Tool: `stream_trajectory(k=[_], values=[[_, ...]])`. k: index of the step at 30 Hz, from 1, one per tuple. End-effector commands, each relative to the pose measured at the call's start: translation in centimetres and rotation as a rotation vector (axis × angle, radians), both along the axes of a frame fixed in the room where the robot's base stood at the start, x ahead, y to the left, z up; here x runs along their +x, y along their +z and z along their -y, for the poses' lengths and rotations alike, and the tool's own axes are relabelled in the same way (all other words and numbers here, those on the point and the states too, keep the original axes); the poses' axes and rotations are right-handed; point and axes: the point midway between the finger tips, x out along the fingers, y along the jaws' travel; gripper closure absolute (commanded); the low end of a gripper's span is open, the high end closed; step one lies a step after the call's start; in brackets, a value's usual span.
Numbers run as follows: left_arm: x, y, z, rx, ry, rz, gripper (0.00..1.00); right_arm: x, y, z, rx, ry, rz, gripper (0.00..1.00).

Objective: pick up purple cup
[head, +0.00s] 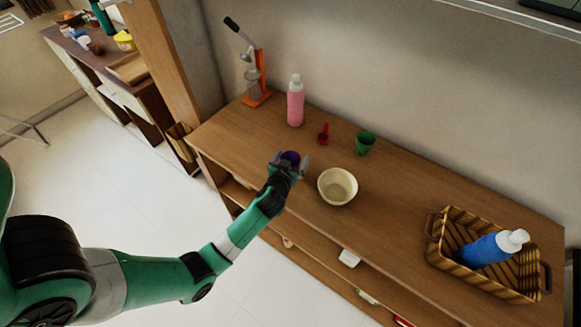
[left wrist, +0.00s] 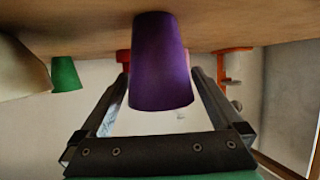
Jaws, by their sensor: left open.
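The purple cup (head: 290,157) is on the wooden counter (head: 400,190), mostly hidden by my left gripper (head: 290,166) in the head view. In the left wrist view the purple cup (left wrist: 161,65) shows large, between the two open fingers of my left gripper (left wrist: 162,88). A gap shows beside the cup near the fingers; I cannot tell whether either finger touches it. My right gripper is not in view.
A cream bowl (head: 337,187) stands just right of my left gripper. A green cup (head: 365,143), a red scoop-like item (head: 323,133), a pink bottle (head: 295,100) and an orange juicer (head: 256,80) stand behind. A basket (head: 445,262) with a blue bottle (head: 490,248) is at right.

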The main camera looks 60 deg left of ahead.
Motion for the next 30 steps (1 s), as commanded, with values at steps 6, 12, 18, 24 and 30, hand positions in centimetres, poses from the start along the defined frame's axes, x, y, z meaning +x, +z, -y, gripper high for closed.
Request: stream_trajectory(k=[6, 12, 18, 24, 30], values=[[1.01, -0.72, -1.29, -0.001, 0.000, 0.001, 0.00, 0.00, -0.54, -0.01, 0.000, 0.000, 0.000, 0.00], [0.99, -0.69, -1.23, 0.000, 0.000, 0.000, 0.11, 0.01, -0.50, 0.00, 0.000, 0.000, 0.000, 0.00], [0.98, -0.69, -1.22, 0.000, -0.001, 0.000, 0.47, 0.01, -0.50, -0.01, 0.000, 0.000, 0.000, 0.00], [0.98, -0.68, -1.22, 0.000, -0.001, 0.000, 0.77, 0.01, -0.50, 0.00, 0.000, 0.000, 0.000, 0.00], [0.97, -0.61, -1.21, 0.000, -0.001, 0.000, 0.77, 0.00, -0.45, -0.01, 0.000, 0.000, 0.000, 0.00]])
